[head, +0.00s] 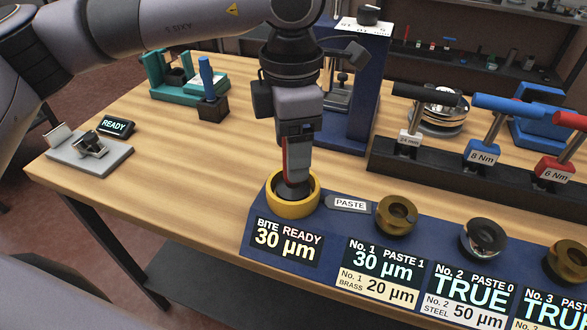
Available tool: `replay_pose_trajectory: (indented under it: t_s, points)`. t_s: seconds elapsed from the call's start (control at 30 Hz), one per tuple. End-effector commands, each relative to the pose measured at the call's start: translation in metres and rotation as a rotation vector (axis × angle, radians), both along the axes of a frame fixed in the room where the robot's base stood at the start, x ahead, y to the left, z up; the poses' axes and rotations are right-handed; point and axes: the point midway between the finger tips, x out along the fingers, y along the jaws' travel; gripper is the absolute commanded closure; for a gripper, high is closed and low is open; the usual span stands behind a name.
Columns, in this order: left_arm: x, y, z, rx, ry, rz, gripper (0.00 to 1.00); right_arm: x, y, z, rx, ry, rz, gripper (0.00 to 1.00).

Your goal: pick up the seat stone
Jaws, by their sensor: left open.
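My left gripper (297,178) points straight down over a yellow ring-shaped holder (314,204) at the near end of the blue panel. Its fingers, one side reddish, reach down to a dark round piece (281,190) inside the ring, which may be the seat stone. The fingers hide much of this piece, and I cannot tell whether they touch it. The gripper is open. A label reading BITE READY 30 µm (287,241) is in front of the ring. My right gripper is not in view.
To the right on the blue panel (335,222) are a brass ring (397,214), a steel ring (482,239) and another brass ring (568,260). Behind stands a black rack (390,160) with torque tools. A blue press (365,95) rises close behind my gripper.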

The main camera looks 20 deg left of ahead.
Motion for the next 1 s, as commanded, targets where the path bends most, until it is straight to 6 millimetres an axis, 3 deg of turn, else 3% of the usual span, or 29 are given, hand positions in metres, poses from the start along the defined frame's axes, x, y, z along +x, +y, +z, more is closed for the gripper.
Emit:
replay_pose_trajectory:
  t_s: [0.13, 0.37, 0.57, 1.0]
  points:
    - [0.000, 0.000, -0.014, -0.001, 0.000, 0.000, 0.34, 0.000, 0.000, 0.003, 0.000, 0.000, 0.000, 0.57]
    - [0.000, 0.000, -0.016, -0.002, -0.001, 0.000, 0.34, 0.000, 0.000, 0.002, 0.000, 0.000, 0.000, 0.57]
    - [0.000, 0.000, -0.016, -0.002, -0.001, 0.000, 0.94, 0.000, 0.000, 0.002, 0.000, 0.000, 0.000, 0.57]
    - [0.001, -0.001, -0.007, -0.002, -0.004, 0.000, 0.93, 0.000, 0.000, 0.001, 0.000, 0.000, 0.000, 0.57]
